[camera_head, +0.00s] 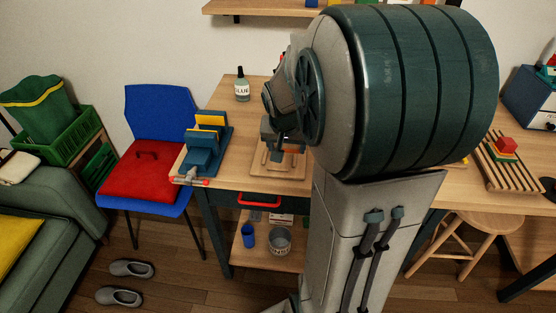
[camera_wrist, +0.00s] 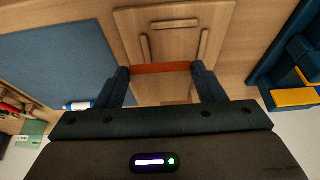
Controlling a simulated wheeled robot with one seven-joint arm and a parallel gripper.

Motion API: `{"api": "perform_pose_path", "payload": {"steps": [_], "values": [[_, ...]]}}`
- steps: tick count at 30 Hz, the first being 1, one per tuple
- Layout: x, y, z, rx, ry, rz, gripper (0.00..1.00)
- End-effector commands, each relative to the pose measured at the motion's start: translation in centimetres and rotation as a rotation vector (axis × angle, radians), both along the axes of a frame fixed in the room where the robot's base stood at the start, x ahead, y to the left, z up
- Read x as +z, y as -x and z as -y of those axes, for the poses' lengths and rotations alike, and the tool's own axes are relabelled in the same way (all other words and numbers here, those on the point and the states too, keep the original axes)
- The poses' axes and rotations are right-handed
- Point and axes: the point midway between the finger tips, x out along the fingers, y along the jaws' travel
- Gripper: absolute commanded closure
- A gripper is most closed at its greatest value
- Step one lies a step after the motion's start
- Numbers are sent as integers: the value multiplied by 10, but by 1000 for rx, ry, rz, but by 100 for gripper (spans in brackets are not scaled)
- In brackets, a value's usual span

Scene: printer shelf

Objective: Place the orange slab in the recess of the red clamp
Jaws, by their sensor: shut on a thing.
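The orange slab (camera_wrist: 160,69) shows in the wrist view as a narrow orange-red bar spanning the gap between my fingers. My gripper (camera_wrist: 162,78) is shut on it. In the head view my gripper (camera_head: 283,146) hangs over a wooden board with raised strips (camera_head: 292,174), and the slab cannot be made out there. The board (camera_wrist: 176,18) lies beyond the slab in the wrist view; I cannot tell the gap between them. No red clamp can be made out for sure; my arm hides much of the table. A blue clamp (camera_head: 200,158) holding a yellow slab (camera_head: 210,120) stands left of my gripper.
A glue bottle (camera_head: 242,88) stands behind on the table (camera_head: 262,100). A slatted rack (camera_head: 512,172) with a red block (camera_head: 506,145) is at the right. A blue mat (camera_wrist: 50,62) and a marker (camera_wrist: 78,105) show left in the wrist view. A blue chair (camera_head: 160,112) adjoins the table.

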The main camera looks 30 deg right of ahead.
Motion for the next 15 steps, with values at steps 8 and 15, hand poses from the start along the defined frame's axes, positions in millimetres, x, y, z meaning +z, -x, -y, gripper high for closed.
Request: {"api": "perform_pose_path", "payload": {"steps": [8, 15], "values": [[-18, -11, -20, 1, 1, -2, 60], [-51, -10, -20, 1, 0, -2, 60]]}}
